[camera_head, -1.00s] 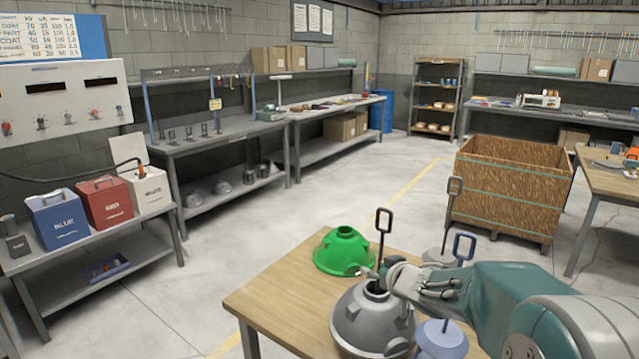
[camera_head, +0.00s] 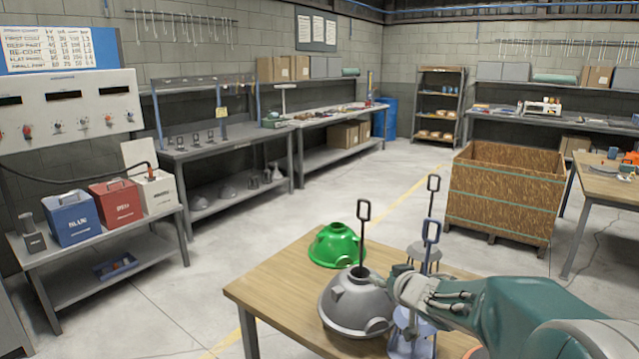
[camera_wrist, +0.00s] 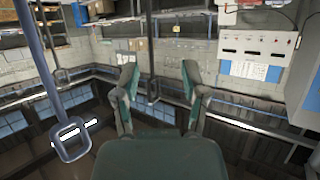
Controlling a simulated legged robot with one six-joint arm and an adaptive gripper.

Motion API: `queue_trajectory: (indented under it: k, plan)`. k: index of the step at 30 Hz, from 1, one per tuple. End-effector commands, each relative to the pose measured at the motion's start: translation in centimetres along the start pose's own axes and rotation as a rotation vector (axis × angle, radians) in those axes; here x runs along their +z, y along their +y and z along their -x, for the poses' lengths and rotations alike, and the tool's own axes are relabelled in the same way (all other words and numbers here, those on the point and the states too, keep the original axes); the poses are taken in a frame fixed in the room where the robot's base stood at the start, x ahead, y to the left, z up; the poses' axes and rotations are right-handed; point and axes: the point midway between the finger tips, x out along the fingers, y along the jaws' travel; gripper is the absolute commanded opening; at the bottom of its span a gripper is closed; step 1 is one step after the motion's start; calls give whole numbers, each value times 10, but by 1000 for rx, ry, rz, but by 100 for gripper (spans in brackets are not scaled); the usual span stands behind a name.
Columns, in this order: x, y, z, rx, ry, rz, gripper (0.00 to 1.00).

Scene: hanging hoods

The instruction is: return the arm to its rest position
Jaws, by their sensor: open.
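My gripper (camera_head: 405,282) is at the right side of the wooden table in the head view, beside the grey hood (camera_head: 345,302). In the wrist view my gripper (camera_wrist: 160,82) has its two fingers spread apart with nothing held between them. The grey hood sits on the table with a dark looped hook (camera_head: 363,235) rising at its top. A green hood (camera_head: 336,246) sits behind it. A blue looped hook (camera_head: 430,238) rises just behind my gripper; its lower part is partly hidden. Whether my fingers touch the grey hood is unclear.
The wooden table (camera_head: 268,287) has bare surface at its left. Another dark looped hook (camera_head: 433,190) stands behind the blue one. A large brown crate (camera_head: 503,200) is beyond the table. Paint boxes stand on a left bench (camera_head: 55,265). Open floor lies between.

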Motion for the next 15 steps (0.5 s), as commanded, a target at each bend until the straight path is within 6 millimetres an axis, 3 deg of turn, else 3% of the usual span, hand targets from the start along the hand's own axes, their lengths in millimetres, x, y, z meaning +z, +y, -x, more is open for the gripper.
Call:
queue_trajectory:
  k: [8,15]
  plan:
    - [-10,9,29,118,-19,3,56]
    - [-13,17,74,258,-71,-10,56]
